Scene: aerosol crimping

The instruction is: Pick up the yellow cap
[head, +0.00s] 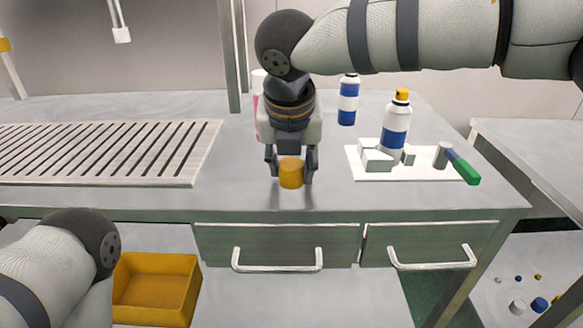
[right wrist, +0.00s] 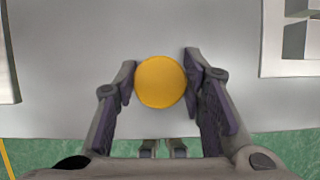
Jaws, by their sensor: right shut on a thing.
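The yellow cap (head: 291,173) is at the front middle of the grey table in the head view. My right gripper (head: 291,176) points down from above with one finger on each side of the cap and is shut on it. In the right wrist view the round top of the cap (right wrist: 160,82) sits between the two fingertips (right wrist: 160,83). I cannot tell whether the cap touches the table. Part of my left arm shows at the lower left of the head view, but its gripper is out of view.
A white fixture plate (head: 360,172) to the right bears blocks, a blue-and-white can (head: 396,125) with a yellow top and a green-handled tool (head: 463,168). Another can (head: 348,100) stands behind. A slatted rack (head: 100,150) lies left. A yellow bin (head: 155,290) is below.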

